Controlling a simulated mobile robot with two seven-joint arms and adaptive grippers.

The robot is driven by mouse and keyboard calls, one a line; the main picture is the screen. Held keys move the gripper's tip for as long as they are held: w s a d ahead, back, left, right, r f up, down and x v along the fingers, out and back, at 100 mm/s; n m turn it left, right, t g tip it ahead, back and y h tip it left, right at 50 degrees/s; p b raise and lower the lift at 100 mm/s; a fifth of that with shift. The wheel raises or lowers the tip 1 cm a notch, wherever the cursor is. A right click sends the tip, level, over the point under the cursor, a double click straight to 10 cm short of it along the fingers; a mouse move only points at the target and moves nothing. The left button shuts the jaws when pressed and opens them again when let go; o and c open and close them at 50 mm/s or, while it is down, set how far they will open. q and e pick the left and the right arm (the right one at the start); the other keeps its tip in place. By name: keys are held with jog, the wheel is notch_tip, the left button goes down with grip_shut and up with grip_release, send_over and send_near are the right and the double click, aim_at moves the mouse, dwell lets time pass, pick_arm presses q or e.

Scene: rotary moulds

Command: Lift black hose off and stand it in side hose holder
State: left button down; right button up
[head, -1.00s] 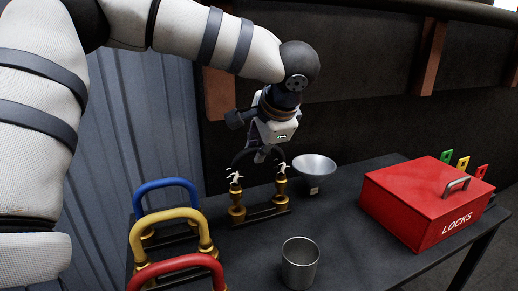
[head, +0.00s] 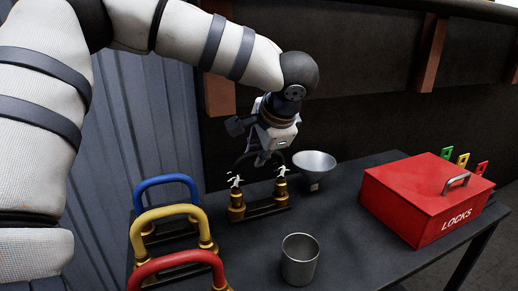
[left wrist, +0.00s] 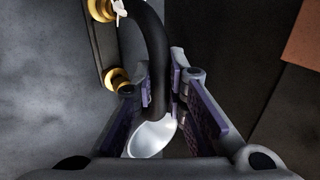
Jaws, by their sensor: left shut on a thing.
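The black hose (head: 241,160) is an arch above a black base with two brass fittings (head: 237,203); white clips stick up at their tops. My left gripper (head: 263,160) is shut on the hose near the top of the arch. In the left wrist view the hose (left wrist: 157,50) runs down between the two purple-lined fingers (left wrist: 164,118), beside the brass fittings (left wrist: 117,78). Whether the hose ends touch the fittings is unclear. Blue (head: 165,181), yellow (head: 168,211) and red (head: 178,262) arched hoses stand on brass fittings at the left. My right gripper is out of view.
A metal funnel (head: 315,160) stands just right of the black base; its bowl also shows below the hose in the left wrist view (left wrist: 152,137). A metal cup (head: 299,262) stands at the front. A red LOCKS box (head: 400,200) is at the right.

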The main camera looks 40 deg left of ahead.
pick_arm(q)
jog(key=shift+f, duration=0.7)
jog(key=c, duration=1.5)
grip_release()
jog(key=shift+c, duration=0.2)
jog(key=v, duration=1.2)
